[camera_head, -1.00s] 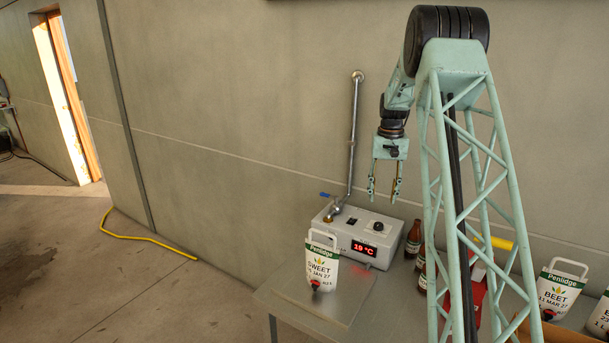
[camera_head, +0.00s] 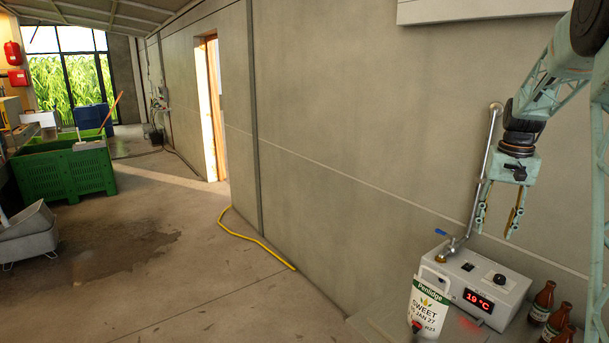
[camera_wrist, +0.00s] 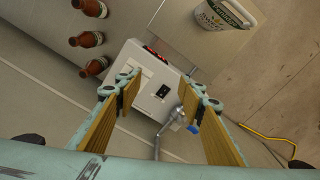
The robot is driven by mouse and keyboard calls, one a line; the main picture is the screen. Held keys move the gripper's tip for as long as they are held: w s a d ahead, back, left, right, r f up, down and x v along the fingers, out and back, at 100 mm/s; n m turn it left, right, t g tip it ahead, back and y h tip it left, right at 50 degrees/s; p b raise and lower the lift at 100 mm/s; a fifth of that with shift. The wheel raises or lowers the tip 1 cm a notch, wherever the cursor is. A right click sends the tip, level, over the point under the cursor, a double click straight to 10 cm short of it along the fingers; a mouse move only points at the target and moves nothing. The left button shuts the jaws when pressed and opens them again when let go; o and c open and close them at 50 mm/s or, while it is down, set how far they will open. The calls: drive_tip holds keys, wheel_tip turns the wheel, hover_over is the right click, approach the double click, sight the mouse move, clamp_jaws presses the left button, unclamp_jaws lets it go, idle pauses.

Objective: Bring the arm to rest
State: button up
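My gripper (camera_head: 499,209) hangs pointing down at the right of the head view, above the bench and in front of the wall. Its two fingers are apart with nothing between them. In the wrist view my gripper (camera_wrist: 165,112) also shows open, its tan finger pads wide apart. Below it is a white control box (camera_head: 478,287) with a red 19 °C display, seen also in the wrist view (camera_wrist: 150,92). The gripper is clear of the box. My arm comes in from the right edge, partly cut off.
A white "SWEET" pouch (camera_head: 429,305) stands in front of the box. Brown bottles (camera_head: 541,302) stand to its right. A metal pipe (camera_head: 486,165) rises behind the box, near the gripper. A yellow hose (camera_head: 255,239) and a green crate (camera_head: 62,172) are on the floor.

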drive_tip(key=s+a+r+n+t+b, duration=0.1)
drive_tip(key=s+a+r+n+b, duration=0.1)
drive_tip(key=s+a+r, duration=0.7)
drive_tip(key=s+a+r+n+t+b, duration=0.15)
drive_tip(key=s+a+r, duration=0.25)
drive_tip(key=s+a, duration=1.05)
drive_tip(key=s+a+f+b, duration=0.1)
drive_tip(key=s+a+f, duration=0.1)
drive_tip(key=s+a, duration=0.3)
drive_tip(key=s+a+f+n+b, duration=0.1)
drive_tip(key=s+a+f, duration=0.2)
drive_tip(key=s, duration=0.9)
drive_tip(key=s+a+f+n+b, duration=0.1)
drive_tip(key=s+a+f+b, duration=0.1)
drive_tip(key=s+a, duration=0.5)
drive_tip(key=shift+s+f+t, duration=0.35)
drive_tip(key=shift+s+t, duration=0.1)
drive_tip(key=shift+s, duration=0.8)
